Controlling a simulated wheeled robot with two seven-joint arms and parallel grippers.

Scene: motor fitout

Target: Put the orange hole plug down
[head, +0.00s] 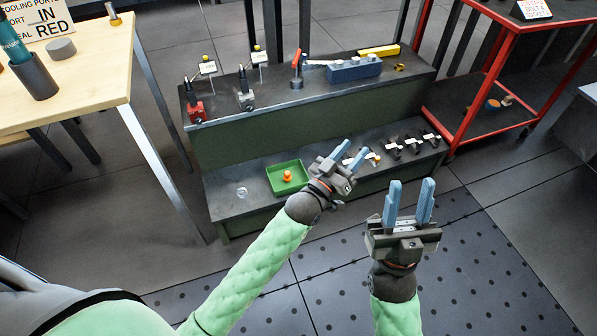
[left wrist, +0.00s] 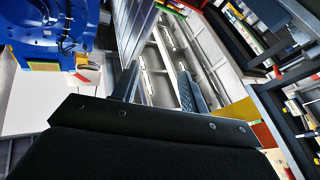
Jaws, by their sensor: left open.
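The orange hole plug (head: 288,175) stands in the green tray (head: 273,185) on the lower step of the dark bench. My left gripper (head: 355,150) is open and empty, to the right of the tray and apart from the plug. Its two fingers also show in the left wrist view (left wrist: 158,85), with nothing between them. My right gripper (head: 412,186) is open and empty in front of the bench, further right.
Several small black parts (head: 394,147) lie on the lower step (head: 236,200) right of my left gripper. The upper step holds a red part (head: 196,112), a grey part (head: 244,98) and a blue block (head: 355,72). A red cart (head: 480,95) stands right. A wooden table (head: 95,75) stands left.

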